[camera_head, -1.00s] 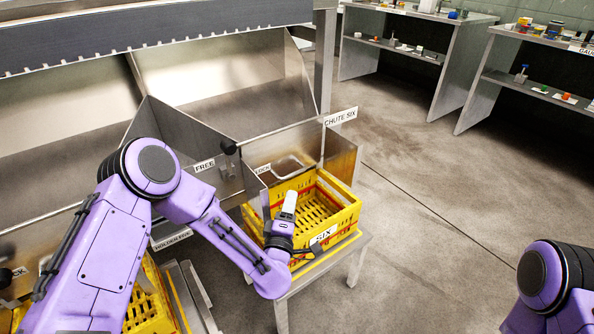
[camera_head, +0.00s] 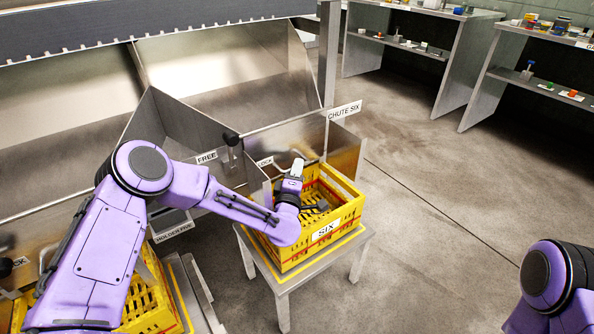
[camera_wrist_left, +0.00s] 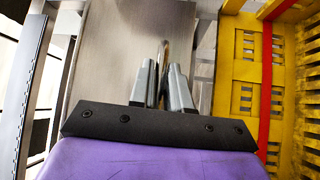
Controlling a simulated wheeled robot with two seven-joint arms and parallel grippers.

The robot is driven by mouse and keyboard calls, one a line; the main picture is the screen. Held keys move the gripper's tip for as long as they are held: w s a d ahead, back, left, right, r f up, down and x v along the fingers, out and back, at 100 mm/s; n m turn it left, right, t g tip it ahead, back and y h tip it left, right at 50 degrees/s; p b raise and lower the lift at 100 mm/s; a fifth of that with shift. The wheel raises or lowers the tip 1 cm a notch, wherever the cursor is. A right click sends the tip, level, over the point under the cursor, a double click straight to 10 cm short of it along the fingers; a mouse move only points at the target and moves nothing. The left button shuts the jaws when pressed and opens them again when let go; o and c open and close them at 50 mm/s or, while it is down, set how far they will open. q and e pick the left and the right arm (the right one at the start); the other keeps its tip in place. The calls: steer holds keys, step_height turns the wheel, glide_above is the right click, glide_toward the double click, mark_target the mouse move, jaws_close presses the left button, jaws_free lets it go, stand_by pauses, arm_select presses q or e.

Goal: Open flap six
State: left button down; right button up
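In the head view, chute six (camera_head: 343,143) is a bare metal chute at the right end of the machine, its name plate on the side wall. Below it stands the yellow crate marked SIX (camera_head: 348,218). My left gripper (camera_head: 297,164) is over the crate at the chute mouth and hides the flap's handle area. In the left wrist view, its two grey fingers (camera_wrist_left: 162,82) are close together, with a thin brownish piece between or beyond their tips. I cannot tell whether they grip it. A black-knobbed lever (camera_head: 230,138) stands between the FREE and LOCK labels. My right gripper is out of view.
The crate sits on a small metal stand (camera_head: 283,292). Another yellow crate (camera_head: 150,300) is at the lower left, beside my left arm. Shelves with small items (camera_head: 470,85) stand at the back right. The floor right of the stand is clear.

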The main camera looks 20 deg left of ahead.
arm_select(q)
steer(key=s+d+r+n+g+h+p, duration=0.2)
steer(key=r+p, duration=0.5)
steer(key=p, duration=0.4)
steer(key=s+d+r+n+g+h+p, duration=0.2)
steer(key=d+r+n+g+p, duration=0.3)
steer(key=r+p, duration=0.3)
steer(key=shift+s+d+n+g+p, duration=0.15)
steer(key=shift+s+n+g+p, duration=0.55)
steer(key=shift+p, duration=1.3)
steer(key=shift+r, duration=0.1)
steer(key=c, duration=1.2)
jaws_free()
steer(key=shift+s, duration=0.1)
steer(key=shift+o, duration=0.2)
steer(key=v, duration=1)
steer(key=shift+a+r, duration=0.2)
steer(key=shift+a, duration=0.1)
